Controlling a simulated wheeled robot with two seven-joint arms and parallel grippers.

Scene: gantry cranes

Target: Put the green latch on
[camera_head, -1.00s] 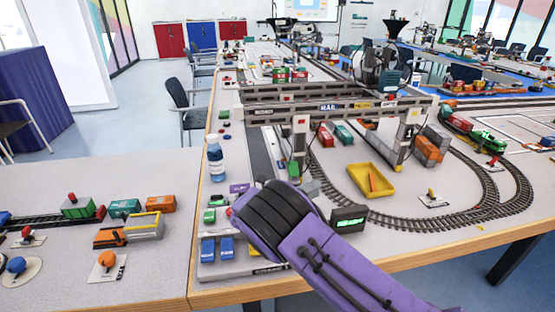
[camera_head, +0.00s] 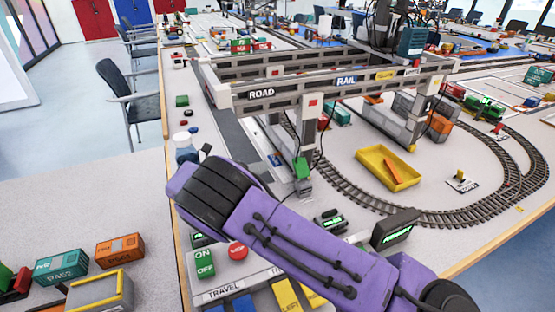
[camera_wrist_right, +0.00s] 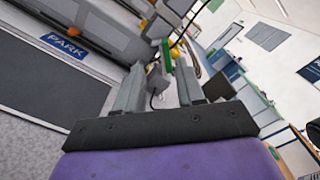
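The green latch (camera_head: 301,168) sits low on the near leg of the grey gantry crane (camera_head: 262,92), left of centre. In the right wrist view a narrow upright green piece (camera_wrist_right: 166,55), apparently the same latch, shows beyond the fingertips. My right gripper (camera_wrist_right: 160,70) is open, its two grey fingers apart, with no visible contact with the green piece. In the head view my purple right arm hides most of that gripper; only a small dark part (camera_head: 206,150) shows, left of the latch. My left gripper is not in view.
A control panel with a green ON button (camera_head: 204,264) and red button (camera_head: 237,251) lies below my arm. A lit display (camera_head: 395,230) stands to its right. A bottle (camera_head: 186,149) is partly hidden.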

